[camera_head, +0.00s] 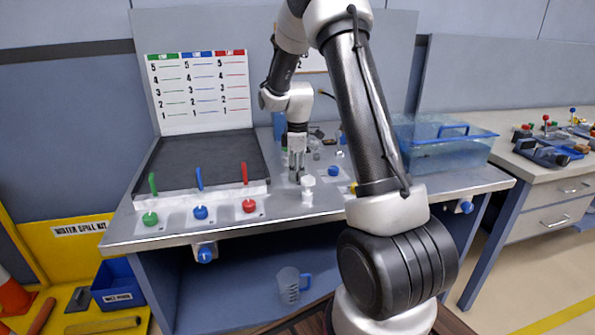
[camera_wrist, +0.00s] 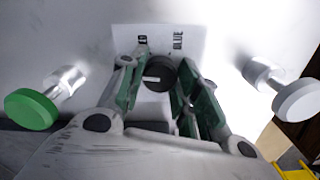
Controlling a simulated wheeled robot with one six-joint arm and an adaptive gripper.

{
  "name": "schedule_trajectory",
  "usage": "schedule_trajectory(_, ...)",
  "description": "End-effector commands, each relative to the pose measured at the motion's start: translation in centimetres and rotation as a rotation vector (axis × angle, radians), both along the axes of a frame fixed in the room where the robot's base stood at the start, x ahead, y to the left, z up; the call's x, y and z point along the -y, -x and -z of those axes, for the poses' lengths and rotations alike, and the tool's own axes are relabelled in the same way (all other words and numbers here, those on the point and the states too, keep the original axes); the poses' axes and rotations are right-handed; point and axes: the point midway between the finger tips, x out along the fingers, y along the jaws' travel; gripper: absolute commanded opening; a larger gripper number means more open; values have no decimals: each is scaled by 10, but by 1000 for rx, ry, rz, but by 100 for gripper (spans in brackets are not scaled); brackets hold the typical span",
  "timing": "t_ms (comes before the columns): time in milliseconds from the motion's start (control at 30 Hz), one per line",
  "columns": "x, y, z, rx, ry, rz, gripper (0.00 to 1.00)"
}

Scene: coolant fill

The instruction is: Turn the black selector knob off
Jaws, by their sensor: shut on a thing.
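The black selector knob (camera_wrist: 160,73) shows in the wrist view between my fingers, in front of a pale label plate (camera_wrist: 198,45). The plate carries the word BLUE and a small mark to its left. A white pointer line on the knob lies roughly sideways. My gripper (camera_wrist: 158,85) is shut on the knob, with green-padded fingers on both sides. In the head view my gripper (camera_head: 296,172) points down at the bench top, and the knob is mostly hidden by the fingers.
A green knob (camera_wrist: 31,109) and a white knob (camera_wrist: 297,101) flank my gripper; the white one also shows in the head view (camera_head: 308,183). A blue knob (camera_head: 333,171) stands right of it. Three coloured levers (camera_head: 199,180) are left. A clear tank (camera_head: 445,150) stands right.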

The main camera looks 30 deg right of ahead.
Motion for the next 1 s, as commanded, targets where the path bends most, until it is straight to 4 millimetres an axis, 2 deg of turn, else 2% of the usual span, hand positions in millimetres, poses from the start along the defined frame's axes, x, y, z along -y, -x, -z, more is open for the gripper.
schedule_trajectory(300, 0, -2, -1, 5, 1, -99, 8)
schedule_trajectory(767, 0, -2, -1, 5, 1, -113, 8)
schedule_trajectory(800, 0, -2, -1, 5, 1, -113, 34)
schedule_trajectory(900, 0, -2, -1, 5, 2, -113, 52)
schedule_trajectory(1000, 0, -1, -1, 3, 1, -112, 55)
